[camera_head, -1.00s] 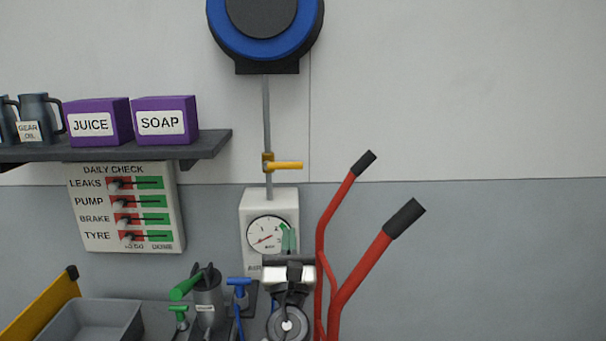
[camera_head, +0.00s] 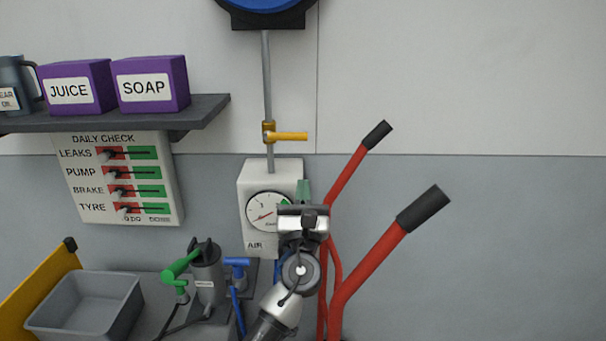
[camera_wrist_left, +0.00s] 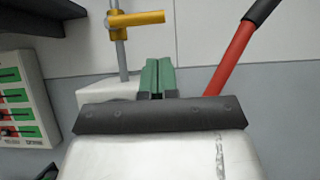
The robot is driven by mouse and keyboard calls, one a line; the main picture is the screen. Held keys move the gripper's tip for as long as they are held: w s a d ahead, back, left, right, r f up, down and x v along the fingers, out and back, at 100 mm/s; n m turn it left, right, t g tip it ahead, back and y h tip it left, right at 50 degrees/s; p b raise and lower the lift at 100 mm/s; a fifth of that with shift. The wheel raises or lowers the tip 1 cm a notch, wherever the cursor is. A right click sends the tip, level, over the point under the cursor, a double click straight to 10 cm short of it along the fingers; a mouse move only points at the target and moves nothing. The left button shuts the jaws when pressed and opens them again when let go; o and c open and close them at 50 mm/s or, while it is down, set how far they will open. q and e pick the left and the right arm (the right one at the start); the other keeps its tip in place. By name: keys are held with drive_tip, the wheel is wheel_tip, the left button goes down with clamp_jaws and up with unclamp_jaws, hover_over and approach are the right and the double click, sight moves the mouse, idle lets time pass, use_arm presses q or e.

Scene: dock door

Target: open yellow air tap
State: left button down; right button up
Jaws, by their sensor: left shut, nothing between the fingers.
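The yellow air tap (camera_head: 287,136) sits on a thin grey vertical pipe, its lever pointing sideways to the right, across the pipe. It also shows in the left wrist view (camera_wrist_left: 137,18), above my gripper. My left gripper (camera_head: 304,188) has green fingertips and stands upright in front of the right side of the white air gauge box (camera_head: 257,178), below the tap and apart from it. In the left wrist view its two green fingers (camera_wrist_left: 157,76) are together and empty. My right gripper is not in either view.
Red handles with black grips (camera_head: 373,247) rise close on the right of my left arm. A shelf (camera_head: 203,112) with purple boxes is at upper left, above a daily check board (camera_head: 122,180). A grey bin (camera_head: 85,308) stands lower left. The wall right of the tap is bare.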

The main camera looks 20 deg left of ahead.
sight(287, 136)
use_arm(q)
drive_tip(key=p+x, duration=0.2)
drive_tip(key=x, duration=0.6)
drive_tip(key=shift+w+r, duration=0.25)
drive_tip(key=shift+w, duration=0.05)
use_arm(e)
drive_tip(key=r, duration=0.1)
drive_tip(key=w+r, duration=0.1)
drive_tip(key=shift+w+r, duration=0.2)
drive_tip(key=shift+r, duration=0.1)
use_arm(q)
drive_tip(key=shift+a, duration=0.15)
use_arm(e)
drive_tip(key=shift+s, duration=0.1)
use_arm(q)
drive_tip(key=shift+a, duration=0.15)
